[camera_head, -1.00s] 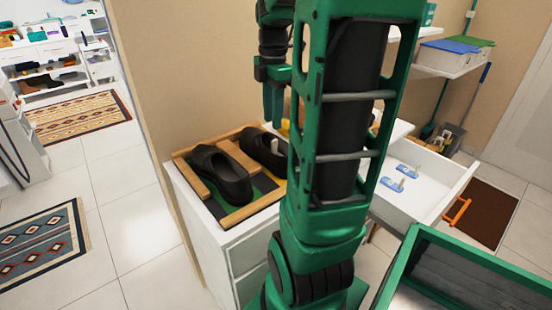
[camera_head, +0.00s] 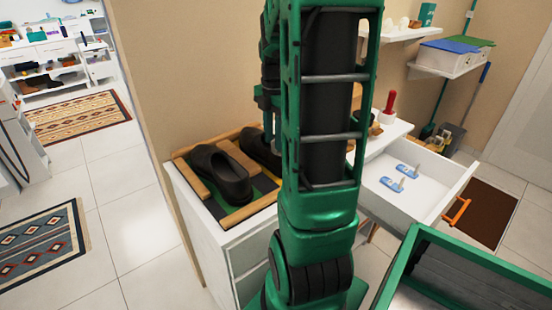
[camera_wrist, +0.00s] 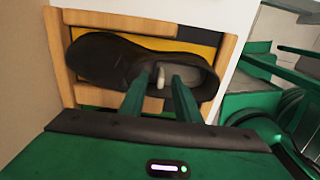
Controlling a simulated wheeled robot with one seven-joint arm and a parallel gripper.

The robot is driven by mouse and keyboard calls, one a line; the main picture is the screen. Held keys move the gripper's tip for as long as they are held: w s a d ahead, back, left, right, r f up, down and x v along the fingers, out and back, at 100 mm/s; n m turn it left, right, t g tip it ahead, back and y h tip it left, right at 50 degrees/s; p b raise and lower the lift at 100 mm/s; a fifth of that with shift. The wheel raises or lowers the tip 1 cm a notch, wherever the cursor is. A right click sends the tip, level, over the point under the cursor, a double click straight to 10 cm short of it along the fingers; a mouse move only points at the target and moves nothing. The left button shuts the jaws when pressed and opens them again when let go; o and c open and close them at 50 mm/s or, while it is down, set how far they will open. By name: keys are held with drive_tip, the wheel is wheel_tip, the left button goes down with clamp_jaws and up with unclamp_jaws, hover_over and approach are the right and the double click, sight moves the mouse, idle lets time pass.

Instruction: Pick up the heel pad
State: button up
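In the wrist view a black shoe (camera_wrist: 105,58) lies in a wooden-edged tray. A small pale upright tab (camera_wrist: 160,79), seemingly part of a heel pad, shows inside its opening; the rest of the pad is largely hidden. My gripper (camera_wrist: 159,80) is open over the shoe opening, its two green fingers apart with the tab showing between them. I cannot tell whether they touch it. In the head view my arm hides most of the gripper and part of the far shoe (camera_head: 259,150). Two blue pads with pale upright tabs (camera_head: 407,171) (camera_head: 391,184) lie in the open drawer.
The near shoe (camera_head: 222,174) sits in the tray (camera_head: 240,215) on a white cabinet against the wall. The open drawer (camera_head: 420,195) and a green-edged bin (camera_head: 470,252) are to the right.

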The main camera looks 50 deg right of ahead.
drive_tip(key=shift+f, duration=0.95)
clamp_jaws()
wheel_tip(320, 180, up, 10)
drive_tip(key=shift+r, duration=0.1)
